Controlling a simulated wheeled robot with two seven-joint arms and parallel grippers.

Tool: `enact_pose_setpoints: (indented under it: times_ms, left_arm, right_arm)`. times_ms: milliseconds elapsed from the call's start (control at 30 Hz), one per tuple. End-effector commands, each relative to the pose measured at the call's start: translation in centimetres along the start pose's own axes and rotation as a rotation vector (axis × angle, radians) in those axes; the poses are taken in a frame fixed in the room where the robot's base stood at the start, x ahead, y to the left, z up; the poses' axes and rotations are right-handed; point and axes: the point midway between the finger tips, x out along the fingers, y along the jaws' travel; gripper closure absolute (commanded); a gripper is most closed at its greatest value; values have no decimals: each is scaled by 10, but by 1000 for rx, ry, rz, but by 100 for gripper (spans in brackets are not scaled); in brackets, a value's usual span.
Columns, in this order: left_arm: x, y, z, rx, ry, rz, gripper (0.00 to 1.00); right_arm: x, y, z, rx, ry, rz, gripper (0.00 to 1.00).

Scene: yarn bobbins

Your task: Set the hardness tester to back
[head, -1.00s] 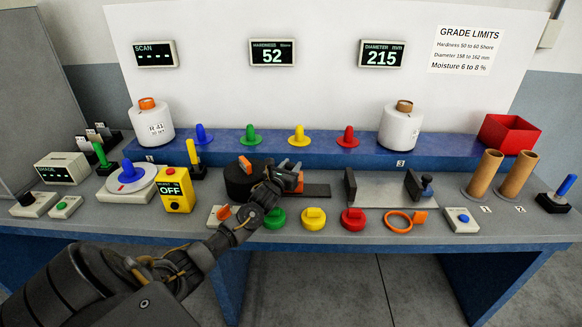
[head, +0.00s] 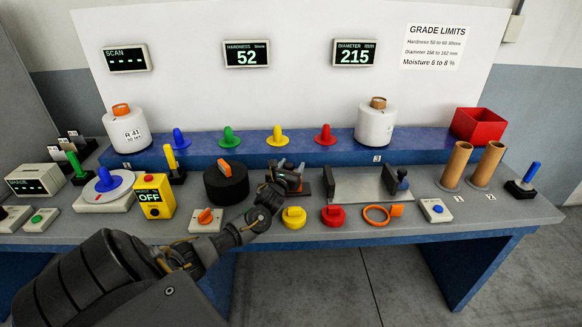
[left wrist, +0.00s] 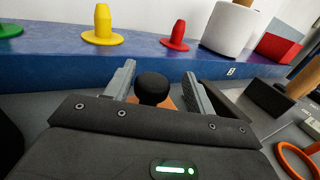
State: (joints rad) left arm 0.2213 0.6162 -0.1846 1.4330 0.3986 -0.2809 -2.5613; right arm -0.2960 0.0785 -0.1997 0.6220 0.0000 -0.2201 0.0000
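The hardness tester appears to be the low dark base (head: 305,190) on the bench, right of a black drum (head: 226,184). In the left wrist view a round black knob (left wrist: 153,85) stands over an orange part (left wrist: 168,103). My left gripper (head: 288,176) is over this base. In the left wrist view the fingers (left wrist: 160,84) are apart, one on each side of the knob, with visible gaps. My gripper and arm hide much of the base in the head view. The hardness display (head: 247,54) reads 52. My right gripper is not in view.
A metal cradle (head: 355,185) with dark end blocks is close on the right. Yellow (head: 293,217) and red (head: 333,215) knobs sit in front. The raised blue shelf (head: 305,152) with coloured cones is behind. A yellow OFF box (head: 152,197) is to the left.

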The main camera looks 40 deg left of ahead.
Motion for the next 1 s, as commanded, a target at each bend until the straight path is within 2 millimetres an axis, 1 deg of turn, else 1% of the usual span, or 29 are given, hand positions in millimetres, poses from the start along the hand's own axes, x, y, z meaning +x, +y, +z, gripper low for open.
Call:
enact_pose_setpoints:
  times_ms: [233, 367, 467, 700, 800, 900, 1000]
  left_arm:
    - [-1, 3, 0, 2, 1, 4, 46]
    - [-10, 3, -1, 3, 0, 2, 46]
    - [-26, 1, -2, 3, 1, -1, 46]
    - [-75, 0, -3, 2, 1, -2, 46]
    - [-90, 0, -2, 1, 1, -1, 46]
    - [-101, 0, -1, 1, 0, 0, 46]
    - [-106, 0, -1, 2, 1, 0, 46]
  right_arm:
    - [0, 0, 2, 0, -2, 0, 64]
    - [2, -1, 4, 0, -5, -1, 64]
    - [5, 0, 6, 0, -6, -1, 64]
    - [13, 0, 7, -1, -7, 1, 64]
    - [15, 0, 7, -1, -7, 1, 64]
    - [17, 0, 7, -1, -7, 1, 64]
    - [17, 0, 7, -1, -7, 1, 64]
